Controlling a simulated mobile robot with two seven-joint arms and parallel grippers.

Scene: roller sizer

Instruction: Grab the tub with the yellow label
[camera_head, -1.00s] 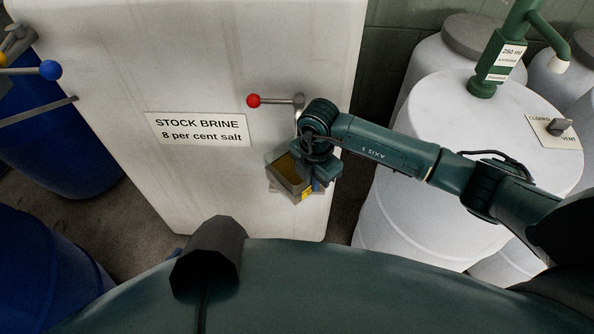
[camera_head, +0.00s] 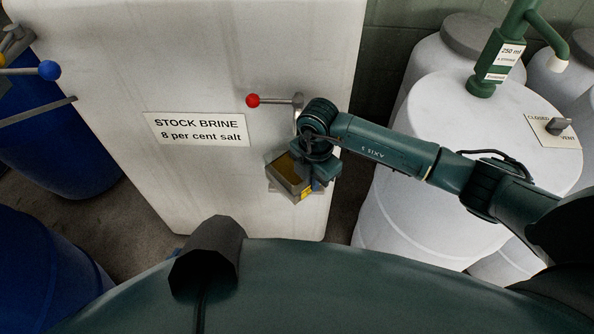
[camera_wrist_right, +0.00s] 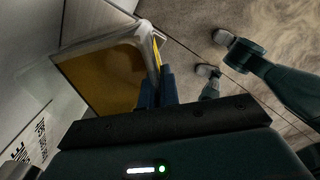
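A small squarish grey tub (camera_head: 279,186) with a brownish-yellow filling hangs in front of the white tank, tilted. Its yellow label (camera_head: 306,194) shows at the lower right corner. My right gripper (camera_head: 316,180) is at the tub's right side. In the right wrist view, the blue fingers (camera_wrist_right: 158,90) are close together at the wall of the tub (camera_wrist_right: 100,42), by the edge of the yellow label (camera_wrist_right: 157,52), and look closed on that wall. The fingertips are partly hidden. My left gripper is not in view.
A white tank (camera_head: 190,60) marked STOCK BRINE stands behind, with a red-knobbed lever (camera_head: 254,100) just above the gripper. A white drum (camera_head: 430,120) with a green pump (camera_head: 492,75) stands right, under my arm. Blue drums (camera_head: 50,150) stand left.

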